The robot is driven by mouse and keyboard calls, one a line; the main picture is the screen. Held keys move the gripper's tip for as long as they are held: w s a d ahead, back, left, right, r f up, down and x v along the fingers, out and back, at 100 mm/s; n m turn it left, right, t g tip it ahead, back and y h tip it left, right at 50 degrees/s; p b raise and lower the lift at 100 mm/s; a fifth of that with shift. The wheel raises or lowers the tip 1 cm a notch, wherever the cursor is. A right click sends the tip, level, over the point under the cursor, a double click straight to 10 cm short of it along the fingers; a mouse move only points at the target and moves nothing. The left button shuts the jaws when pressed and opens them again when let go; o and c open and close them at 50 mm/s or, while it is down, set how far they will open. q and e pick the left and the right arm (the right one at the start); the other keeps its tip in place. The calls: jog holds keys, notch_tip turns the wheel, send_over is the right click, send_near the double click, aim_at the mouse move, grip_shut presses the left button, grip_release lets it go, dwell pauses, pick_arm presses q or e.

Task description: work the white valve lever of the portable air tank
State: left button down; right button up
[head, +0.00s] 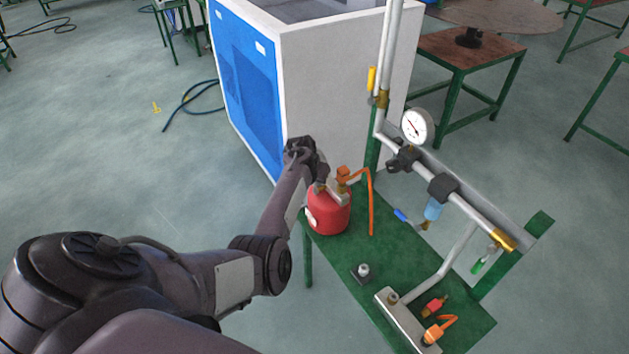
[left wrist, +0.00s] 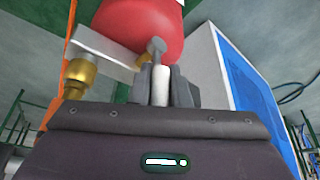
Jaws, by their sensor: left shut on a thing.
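The red portable air tank (head: 330,213) stands on the green table, with a metal block and an orange hose on its top. In the left wrist view the tank (left wrist: 138,25) fills the top. Its white valve lever (left wrist: 161,84), with a grey metal end, points down between the dark fingers of my left gripper (left wrist: 162,92), which is shut on it. In the head view my left gripper (head: 320,180) is at the tank's upper left, and my wrist mostly hides the fingers and lever. My right gripper is in neither view.
A metal pipe with a pressure gauge (head: 416,126) and fittings runs over the right of the green table (head: 335,245). A large blue and white cabinet (head: 330,95) stands close behind the tank.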

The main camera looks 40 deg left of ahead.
pick_arm(q)
jog(key=shift+s+f, duration=0.25)
jog(key=shift+f, duration=0.05)
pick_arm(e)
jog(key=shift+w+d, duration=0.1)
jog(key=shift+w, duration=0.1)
pick_arm(q)
jog(key=c, duration=1.6)
grip_release()
jog(key=shift+c, duration=0.2)
jog(key=shift+w+a, duration=0.1)
jog(key=shift+w, duration=0.1)
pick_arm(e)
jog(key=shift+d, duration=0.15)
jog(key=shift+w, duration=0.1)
pick_arm(q)
jog(key=v, duration=0.7)
jog(key=shift+r, duration=0.35)
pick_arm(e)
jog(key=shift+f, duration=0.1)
pick_arm(q)
jog(key=shift+s, duration=0.15)
